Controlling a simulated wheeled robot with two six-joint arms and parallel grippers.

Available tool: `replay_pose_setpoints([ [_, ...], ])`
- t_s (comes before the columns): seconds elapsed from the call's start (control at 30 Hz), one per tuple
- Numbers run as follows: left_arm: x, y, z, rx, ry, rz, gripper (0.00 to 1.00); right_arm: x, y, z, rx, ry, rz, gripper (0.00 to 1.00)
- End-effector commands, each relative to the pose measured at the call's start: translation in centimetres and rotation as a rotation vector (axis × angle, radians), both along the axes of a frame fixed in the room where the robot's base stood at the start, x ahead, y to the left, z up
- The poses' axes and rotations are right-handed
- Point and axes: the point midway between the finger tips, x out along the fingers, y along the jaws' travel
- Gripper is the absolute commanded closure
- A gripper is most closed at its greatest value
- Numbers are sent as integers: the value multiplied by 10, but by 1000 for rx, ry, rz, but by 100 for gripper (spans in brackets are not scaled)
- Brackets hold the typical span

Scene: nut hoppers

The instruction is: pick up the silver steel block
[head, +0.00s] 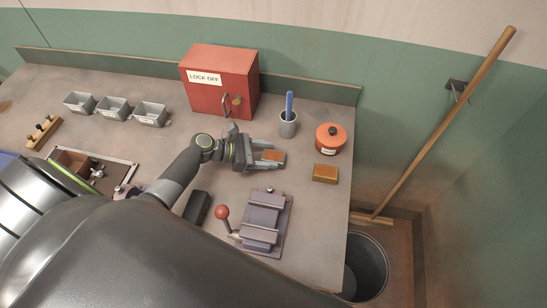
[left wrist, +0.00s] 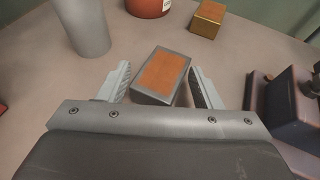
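The silver steel block (head: 274,156) lies flat on the workbench, with an orange-brown top face and grey metal sides. In the left wrist view the block (left wrist: 161,77) sits between the two fingers, slightly turned. My left gripper (head: 269,156) is open around it, one finger on each side. In the left wrist view the gripper (left wrist: 160,80) shows a gap to the block on its left and a narrower one on its right. A similar block with brass-coloured sides (head: 325,173) lies to the right; it also shows in the left wrist view (left wrist: 207,18). My right gripper is not in view.
A grey cup (head: 288,127) holding a blue item and an orange lidded pot (head: 330,138) stand behind. A vise-like fixture (head: 264,218) with a red-knobbed lever is in front. A red lock-off box (head: 220,80) and several grey bins (head: 112,108) stand farther left.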

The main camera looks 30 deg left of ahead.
Motion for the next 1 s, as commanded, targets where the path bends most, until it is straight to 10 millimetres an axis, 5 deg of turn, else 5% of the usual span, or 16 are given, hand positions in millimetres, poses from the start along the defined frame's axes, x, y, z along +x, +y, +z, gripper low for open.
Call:
replay_pose_setpoints([
  [0.43, 0, 0, 0, -1, 1, 0, 100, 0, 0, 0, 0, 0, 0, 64],
  [0.77, 1, 0, 6, 0, -3, -1, 100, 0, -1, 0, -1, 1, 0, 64],
  [1.0, 0, 0, 38, 2, -7, -3, 100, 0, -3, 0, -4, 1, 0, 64],
])
